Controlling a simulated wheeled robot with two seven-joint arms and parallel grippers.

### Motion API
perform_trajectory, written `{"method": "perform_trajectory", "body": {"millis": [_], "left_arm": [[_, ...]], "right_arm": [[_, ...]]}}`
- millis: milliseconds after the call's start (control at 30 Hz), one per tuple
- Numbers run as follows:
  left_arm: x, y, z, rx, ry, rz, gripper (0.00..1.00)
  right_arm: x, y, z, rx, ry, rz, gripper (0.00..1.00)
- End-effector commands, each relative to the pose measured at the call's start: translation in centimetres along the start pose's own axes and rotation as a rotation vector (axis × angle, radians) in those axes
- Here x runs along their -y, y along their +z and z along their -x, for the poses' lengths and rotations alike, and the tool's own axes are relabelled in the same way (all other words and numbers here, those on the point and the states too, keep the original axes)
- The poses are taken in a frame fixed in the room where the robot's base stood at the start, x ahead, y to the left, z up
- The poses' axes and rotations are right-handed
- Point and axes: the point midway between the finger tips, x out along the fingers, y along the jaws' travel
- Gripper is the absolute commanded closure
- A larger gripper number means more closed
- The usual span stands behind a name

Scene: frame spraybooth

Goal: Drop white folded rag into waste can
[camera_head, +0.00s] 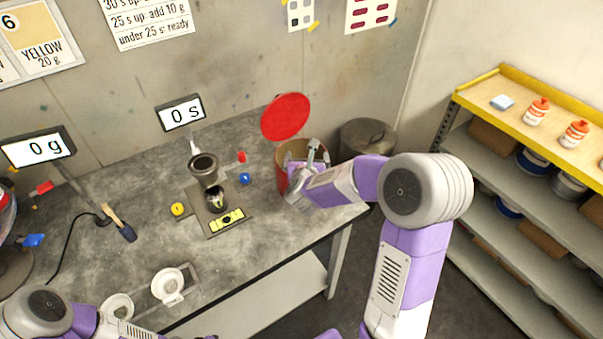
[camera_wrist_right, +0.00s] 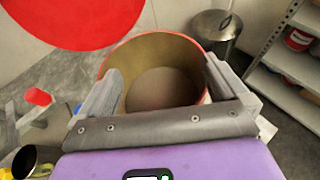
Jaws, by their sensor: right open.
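A red can (camera_head: 281,168) with its round red lid (camera_head: 286,117) raised stands at the right end of the grey bench. In the right wrist view the can (camera_wrist_right: 189,45) is open toward me, and I see no rag on the tan inside that shows. My right gripper (camera_head: 305,163) is at the can's mouth, its two fingers (camera_wrist_right: 162,88) apart with nothing between them. A white patch (camera_wrist_right: 266,129) shows beside the right finger; I cannot tell whether it is the rag. A pale folded cloth (camera_head: 502,102) lies on the shelf top. My left gripper is out of frame.
A grey lidded bin (camera_head: 366,138) stands behind the red can. A yellow-edged shelf (camera_head: 480,88) with bottles stands at the right.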

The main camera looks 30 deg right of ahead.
Motion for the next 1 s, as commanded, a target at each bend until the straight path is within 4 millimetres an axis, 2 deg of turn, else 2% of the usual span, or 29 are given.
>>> {"method": "perform_trajectory", "body": {"millis": [100,300,833,1000], "left_arm": [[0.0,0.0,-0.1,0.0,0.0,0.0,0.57],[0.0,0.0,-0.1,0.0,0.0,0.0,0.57],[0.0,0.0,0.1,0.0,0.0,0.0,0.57],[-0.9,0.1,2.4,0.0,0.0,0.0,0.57]], "right_arm": [[-0.1,0.1,2.3,0.003,0.002,0.0,0.0],[-0.1,0.1,4.7,0.002,0.001,0.001,0.0],[0.0,0.1,5.2,0.001,0.0,0.001,0.0],[0.0,2.4,6.1,0.001,0.0,0.001,0.0]]}}
